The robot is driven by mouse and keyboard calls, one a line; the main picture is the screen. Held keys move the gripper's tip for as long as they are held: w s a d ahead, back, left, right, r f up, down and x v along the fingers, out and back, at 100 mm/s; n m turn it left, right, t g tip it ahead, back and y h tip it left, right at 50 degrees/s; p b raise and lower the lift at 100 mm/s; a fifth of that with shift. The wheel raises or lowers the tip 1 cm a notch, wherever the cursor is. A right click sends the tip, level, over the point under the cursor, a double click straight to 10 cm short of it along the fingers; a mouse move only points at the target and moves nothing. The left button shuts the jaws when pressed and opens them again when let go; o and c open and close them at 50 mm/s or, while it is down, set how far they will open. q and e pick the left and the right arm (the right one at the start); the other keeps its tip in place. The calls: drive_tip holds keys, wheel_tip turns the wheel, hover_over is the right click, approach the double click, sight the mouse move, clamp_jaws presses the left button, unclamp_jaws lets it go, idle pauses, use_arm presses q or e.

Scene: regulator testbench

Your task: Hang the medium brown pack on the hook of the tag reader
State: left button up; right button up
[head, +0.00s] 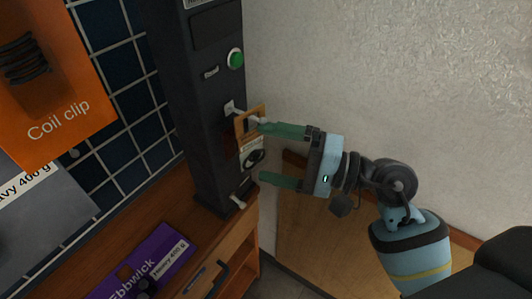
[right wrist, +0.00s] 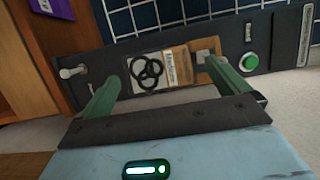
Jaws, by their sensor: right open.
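The brown pack (head: 249,122) hangs at the white hook (head: 229,107) on the front of the dark tag reader (head: 207,130). Its brown card is at the top and black rings show in its lower part. The right wrist view shows the same pack (right wrist: 178,67) sideways, with the rings at left and the hook (right wrist: 203,57) by its card. My right gripper (head: 263,152) is open. Its two green fingers point at the reader, one near the card and one below the rings. Whether a finger touches the pack is unclear. My left gripper is out of view.
The reader has a green button (head: 236,59) above and a white peg (head: 238,202) low down. A purple pack (head: 150,262) is over the wooden bench (head: 112,248) at lower left. A large orange "Coil clip" pack (head: 80,105) is at upper left. Open space lies right of the reader.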

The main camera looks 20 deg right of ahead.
drive_tip(key=b+v, duration=0.1)
drive_tip(key=v, duration=0.5)
drive_tip(key=shift+s, duration=0.1)
